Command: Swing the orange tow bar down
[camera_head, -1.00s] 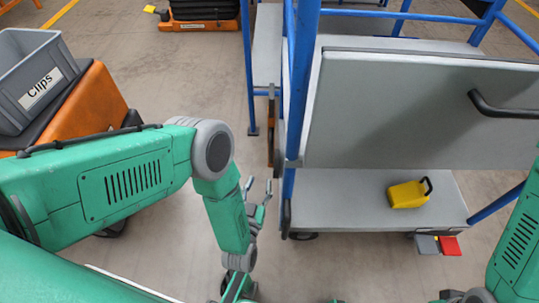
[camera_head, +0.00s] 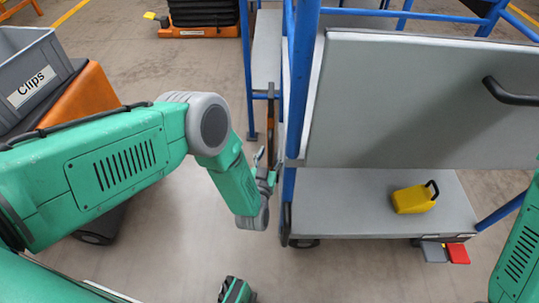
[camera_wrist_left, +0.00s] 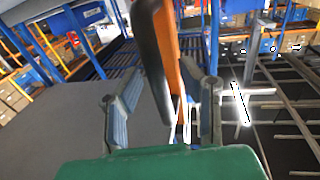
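The orange tow bar (camera_head: 271,125) stands upright at the left end of the blue-framed cart. In the left wrist view the orange bar (camera_wrist_left: 188,75) rises between my fingers, with a dark grip piece in front of it. My left gripper (camera_head: 267,168) is at the bar's lower part in the head view. In the left wrist view its two fingers (camera_wrist_left: 165,95) are spread on either side of the bar, with gaps showing.
The cart has a grey upper panel (camera_head: 420,100) with a black handle and a lower deck (camera_head: 335,205) holding a yellow object (camera_head: 414,198). Red and grey pedals (camera_head: 457,253) sit below it. A grey Clips bin (camera_head: 30,75) stands at the left.

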